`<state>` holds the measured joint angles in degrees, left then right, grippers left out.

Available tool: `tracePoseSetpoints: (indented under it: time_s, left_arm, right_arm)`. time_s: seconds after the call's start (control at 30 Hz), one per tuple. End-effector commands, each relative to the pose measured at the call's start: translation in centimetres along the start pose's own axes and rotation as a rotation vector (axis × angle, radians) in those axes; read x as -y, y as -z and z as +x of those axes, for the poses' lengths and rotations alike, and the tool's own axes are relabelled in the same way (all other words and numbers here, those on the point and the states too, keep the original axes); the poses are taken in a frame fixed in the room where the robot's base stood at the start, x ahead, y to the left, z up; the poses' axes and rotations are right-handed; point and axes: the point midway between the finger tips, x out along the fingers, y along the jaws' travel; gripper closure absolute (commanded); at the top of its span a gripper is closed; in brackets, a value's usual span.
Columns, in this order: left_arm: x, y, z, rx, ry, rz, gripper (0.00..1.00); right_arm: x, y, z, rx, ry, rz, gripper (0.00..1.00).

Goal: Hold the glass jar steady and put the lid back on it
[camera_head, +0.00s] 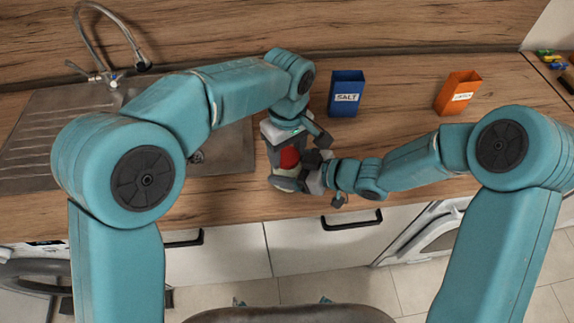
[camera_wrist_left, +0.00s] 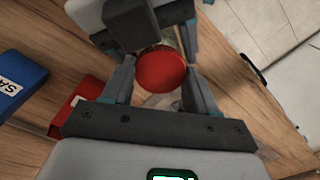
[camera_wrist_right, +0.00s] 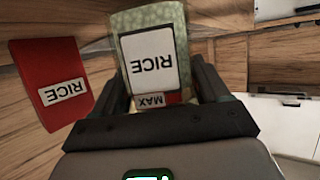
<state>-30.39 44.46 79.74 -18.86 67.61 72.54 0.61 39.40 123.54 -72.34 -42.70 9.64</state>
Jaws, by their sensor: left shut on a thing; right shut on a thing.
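The red round lid (camera_head: 289,157) is in the jaws of my left gripper (camera_head: 288,150); it also shows between the fingers in the left wrist view (camera_wrist_left: 161,70). My right gripper (camera_head: 304,179) is shut on the glass jar (camera_head: 283,184) from the side. In the right wrist view the jar (camera_wrist_right: 152,60) has a white RICE label, a MAX mark and speckled greenish contents; its lettering is upside down there. The lid is above the jar in the head view. Whether it touches the rim I cannot tell; the grippers hide the rim.
A blue SALT box (camera_head: 347,93) and an orange box (camera_head: 458,92) stand on the wooden counter towards the back. A red RICE box (camera_wrist_right: 52,85) stands near the jar. The sink (camera_head: 70,135) is at the left. The front of the counter has cabinets below.

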Motion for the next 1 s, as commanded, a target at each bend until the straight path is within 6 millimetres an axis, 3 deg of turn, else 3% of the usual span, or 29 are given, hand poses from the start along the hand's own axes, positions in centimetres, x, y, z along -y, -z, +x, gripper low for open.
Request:
tracePoseSetpoints:
  time_s: [0.2,0.23,0.3,0.57,1.0]
  left_arm:
    - [0.0,0.0,0.0,0.0,0.0,-0.001,0.78]
    - [0.0,0.0,0.0,0.0,0.0,-0.001,0.32]
    - [0.0,0.0,0.0,0.0,0.0,-0.001,0.16]
    - [0.0,0.0,-0.1,0.0,0.0,-0.002,0.16]
    - [0.0,0.0,-4.5,-0.001,-0.001,-0.002,0.16]
  right_arm:
    - [0.0,0.1,0.0,-0.001,-0.001,-0.001,1.0]
    - [0.0,0.1,0.0,-0.001,0.0,-0.001,1.0]
    - [0.0,0.1,0.0,-0.001,0.0,-0.001,1.0]
    - [0.0,0.1,0.0,-0.001,0.0,-0.001,1.0]
    - [0.0,0.1,0.0,-0.002,0.0,-0.001,1.0]
